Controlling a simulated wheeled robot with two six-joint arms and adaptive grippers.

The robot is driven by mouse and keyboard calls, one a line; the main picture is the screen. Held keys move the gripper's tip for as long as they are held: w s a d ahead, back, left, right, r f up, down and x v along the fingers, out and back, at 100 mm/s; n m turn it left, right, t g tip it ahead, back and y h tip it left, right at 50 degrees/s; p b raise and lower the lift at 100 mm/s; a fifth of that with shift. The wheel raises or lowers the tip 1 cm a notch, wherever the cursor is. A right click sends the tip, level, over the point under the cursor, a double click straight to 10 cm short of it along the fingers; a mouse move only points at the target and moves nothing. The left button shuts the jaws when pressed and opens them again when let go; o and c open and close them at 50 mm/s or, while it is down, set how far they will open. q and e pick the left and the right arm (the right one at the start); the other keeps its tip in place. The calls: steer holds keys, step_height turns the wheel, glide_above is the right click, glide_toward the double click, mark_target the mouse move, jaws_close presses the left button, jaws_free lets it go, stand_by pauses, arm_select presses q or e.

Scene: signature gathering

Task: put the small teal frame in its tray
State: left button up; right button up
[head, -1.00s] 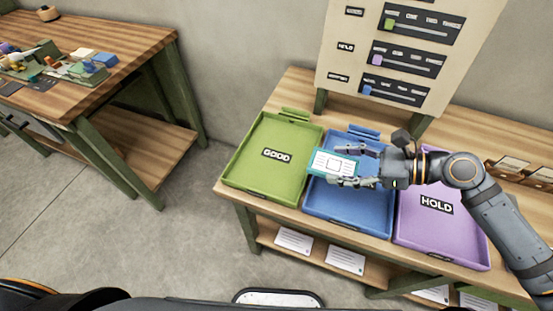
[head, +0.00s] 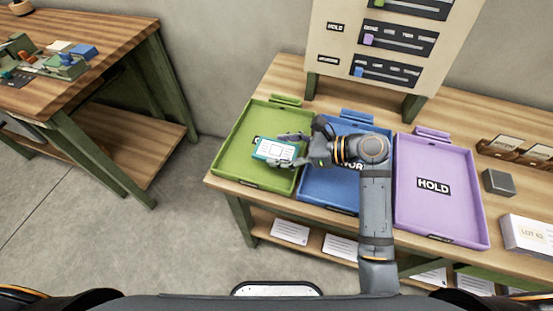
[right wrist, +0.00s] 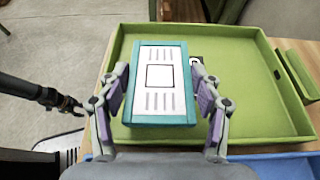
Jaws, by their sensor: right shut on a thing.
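The small teal frame (head: 275,150) has a teal border and a white face with printed lines and a square. My right gripper (head: 280,149) is shut on it by its two sides. It is held over the green GOOD tray (head: 232,168) and covers most of that tray's label. In the right wrist view the frame (right wrist: 160,76) sits between the two fingers, with the green tray (right wrist: 285,123) beneath and behind it. My left gripper (right wrist: 68,104) shows small at the left of the right wrist view; its jaws are too small to judge.
The blue tray (head: 325,195) lies partly under my right arm, and the purple HOLD tray (head: 462,180) is right of it. A board with sliders (head: 400,40) stands behind the trays. A grey block (head: 497,182) and white LOT box (head: 528,233) are at right.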

steer(key=shift+w+a+f, duration=0.3)
steer(key=shift+a+f, duration=0.3)
steer(key=shift+f, duration=0.2)
step_height(320, 180, down, 4)
steer(key=shift+a+r+b, duration=0.15)
steer(key=shift+r+b, duration=0.1)
steer(key=shift+b, duration=0.15)
steer(key=shift+r, duration=0.1)
steer(key=o, duration=1.2)
steer(key=shift+c, duration=0.2)
steer(key=p+v, duration=0.1)
steer(key=v, duration=1.1)
steer(key=shift+w, duration=0.1)
